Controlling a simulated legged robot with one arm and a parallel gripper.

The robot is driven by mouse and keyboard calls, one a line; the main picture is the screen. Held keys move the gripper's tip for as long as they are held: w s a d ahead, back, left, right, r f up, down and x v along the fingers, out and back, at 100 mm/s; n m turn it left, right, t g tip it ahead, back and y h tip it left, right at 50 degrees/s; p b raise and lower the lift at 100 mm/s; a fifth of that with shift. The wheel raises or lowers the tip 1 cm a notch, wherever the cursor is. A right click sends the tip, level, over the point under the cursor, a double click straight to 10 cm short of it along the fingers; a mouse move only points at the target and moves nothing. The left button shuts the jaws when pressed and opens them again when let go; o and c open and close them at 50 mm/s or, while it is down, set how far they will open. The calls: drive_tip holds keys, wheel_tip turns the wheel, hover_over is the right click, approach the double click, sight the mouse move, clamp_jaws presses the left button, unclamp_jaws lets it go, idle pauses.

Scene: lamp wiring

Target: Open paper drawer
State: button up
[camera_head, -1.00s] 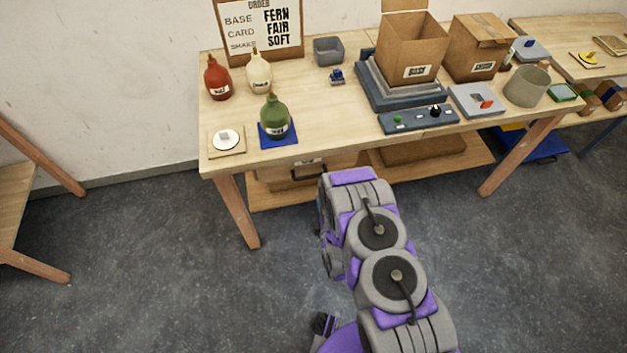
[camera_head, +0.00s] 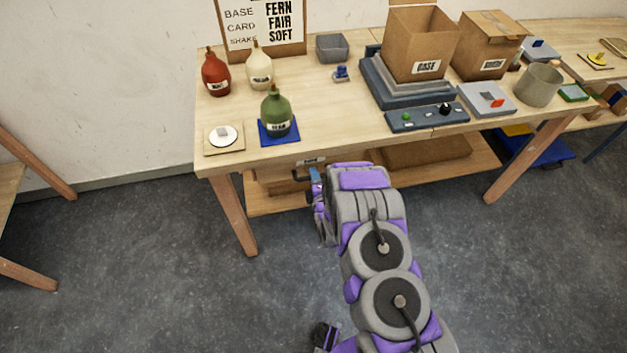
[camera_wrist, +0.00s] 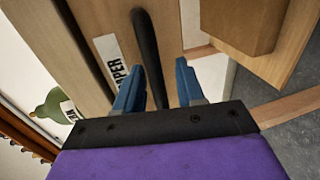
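The paper drawer (camera_head: 280,174) is a wooden front under the left part of the tabletop, mostly hidden by the table edge and my arm. In the wrist view its front (camera_wrist: 88,35) carries a white label (camera_wrist: 116,60) reading "PAPER" and a black bar handle (camera_wrist: 149,55). My gripper (camera_wrist: 158,82) is open, with one blue fingertip on each side of the handle. The handle lies nearer the left fingertip; I cannot tell whether it touches. In the head view the gripper (camera_head: 315,176) is at the handle's right end.
The workbench (camera_head: 345,125) holds a green bottle (camera_head: 277,112) on a blue pad, a red bottle (camera_head: 215,75), a cream bottle (camera_head: 259,68) and cardboard boxes (camera_head: 420,45). A lower shelf (camera_head: 440,172) runs beneath. The grey floor in front is clear on the left.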

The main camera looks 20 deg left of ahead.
drive_tip(key=shift+w+d, duration=0.1)
drive_tip(key=shift+w, duration=0.2)
drive_tip(key=shift+w+d+r, duration=0.15)
drive_tip(key=shift+d, duration=0.25)
drive_tip(key=shift+a, duration=0.65)
drive_tip(key=c, duration=0.4)
drive_tip(key=shift+d, duration=0.2)
drive_tip(key=shift+c, duration=1.4)
drive_tip(key=shift+d, duration=0.2)
clamp_jaws()
